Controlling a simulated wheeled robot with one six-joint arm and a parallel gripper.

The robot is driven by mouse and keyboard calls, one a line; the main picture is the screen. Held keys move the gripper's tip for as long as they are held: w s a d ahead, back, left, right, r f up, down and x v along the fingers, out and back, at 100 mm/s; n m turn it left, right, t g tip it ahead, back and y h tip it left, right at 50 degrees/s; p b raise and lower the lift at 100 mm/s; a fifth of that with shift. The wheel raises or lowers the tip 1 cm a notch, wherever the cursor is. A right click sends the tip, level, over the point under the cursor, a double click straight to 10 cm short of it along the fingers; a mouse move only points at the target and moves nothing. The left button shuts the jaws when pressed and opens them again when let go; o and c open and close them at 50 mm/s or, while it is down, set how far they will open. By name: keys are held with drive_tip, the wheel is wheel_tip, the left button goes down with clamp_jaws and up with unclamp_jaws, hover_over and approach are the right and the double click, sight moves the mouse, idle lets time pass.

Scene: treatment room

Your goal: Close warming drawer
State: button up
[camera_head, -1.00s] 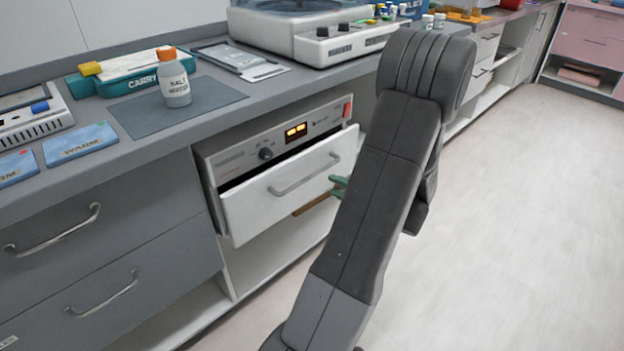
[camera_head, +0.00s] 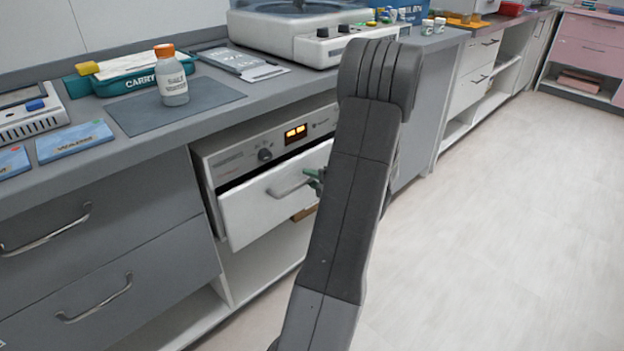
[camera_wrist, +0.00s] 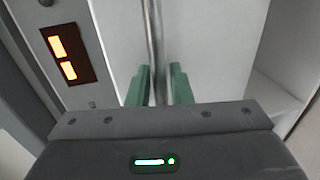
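The warming drawer (camera_head: 262,210) has a white front and stands partly out of its unit, with a dark gap above the front. Its metal handle (camera_head: 288,190) runs across the front; in the wrist view the handle (camera_wrist: 154,45) is an upright bar. My gripper (camera_head: 315,181) is at the right part of the handle, mostly hidden behind my arm. In the wrist view my gripper's green fingers (camera_wrist: 160,82) stand apart on either side of the bar, with a small gap showing, so they do not look clamped on it.
The control panel (camera_head: 290,138) with lit orange displays sits above the drawer. The counter (camera_head: 200,128) overhead holds a bottle (camera_head: 171,80) and a white device (camera_head: 320,42). An open shelf lies below the drawer. The floor (camera_head: 500,210) to the right is clear.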

clamp_jaws()
drive_tip(key=x, duration=0.1)
drive_tip(key=p+x, duration=0.2)
drive_tip(key=x, duration=0.1)
drive_tip(key=shift+w+r, duration=0.1)
drive_tip(key=shift+r, duration=0.3)
drive_tip(key=shift+o, duration=1.8)
unclamp_jaws()
drive_tip(key=shift+w+a, duration=0.1)
